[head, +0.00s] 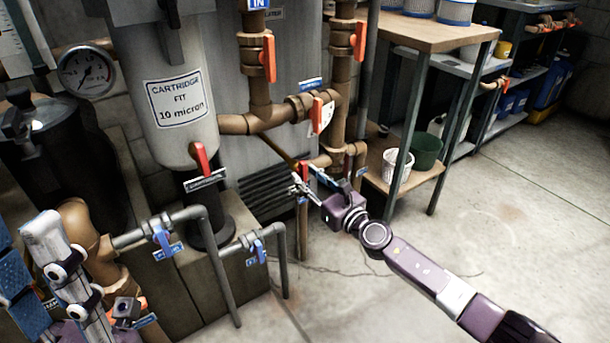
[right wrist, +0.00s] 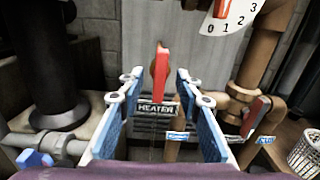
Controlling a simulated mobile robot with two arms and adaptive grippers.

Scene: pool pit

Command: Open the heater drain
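The heater drain is a red lever handle (right wrist: 160,72) standing upright in the right wrist view. A plate reading "HEATER" (right wrist: 157,107) is below it; the rest of its text is unclear. My right gripper (right wrist: 158,80) is open, with its blue-padded fingers on either side of the handle in that view. I cannot tell if they touch it; a gap shows on both sides. My left gripper (head: 62,262) is partly cut off at the lower left.
A cartridge filter (head: 180,75) stands left with its own red handle (head: 201,158). Grey pipes with blue valves (head: 163,238) are below it. Brown pipes with orange handles (head: 269,58) rise above. A wooden-topped table (head: 435,30) stands right; the floor (head: 500,220) is clear.

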